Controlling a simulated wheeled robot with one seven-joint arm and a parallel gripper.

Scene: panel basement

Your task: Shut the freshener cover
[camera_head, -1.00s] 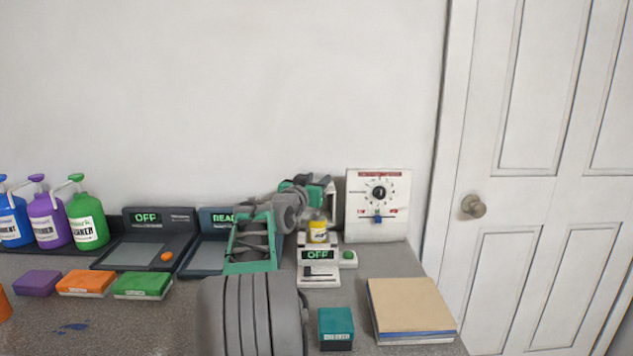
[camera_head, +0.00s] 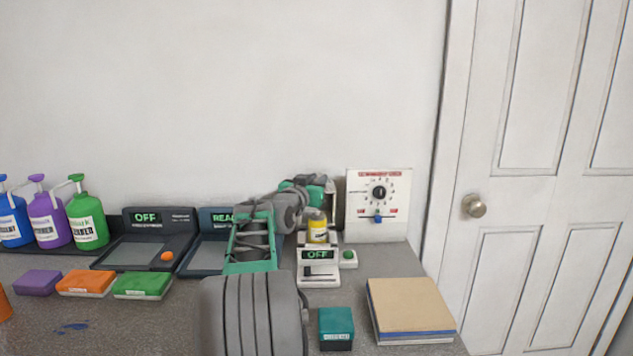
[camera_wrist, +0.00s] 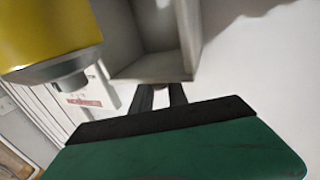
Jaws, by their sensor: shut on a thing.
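The freshener (camera_head: 318,276) is a small white unit with a display reading OFF, standing near the back of the counter. A yellow can (camera_head: 318,232) stands upright in it and is uncovered toward me; it also shows at the upper left of the wrist view (camera_wrist: 45,30). The cover (camera_wrist: 150,68) is a pale, hollow box shape in the wrist view, apart from the can. In the head view, a pale edge of it (camera_head: 331,202) shows behind the can, so it stands open. My gripper (camera_wrist: 165,92) is shut at the cover's near edge; the exact grip is partly hidden.
A white panel with a dial (camera_head: 378,205) stands close on the right. A green button (camera_head: 348,257) sits beside the freshener. Dark scale-like units (camera_head: 145,240) stand left.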

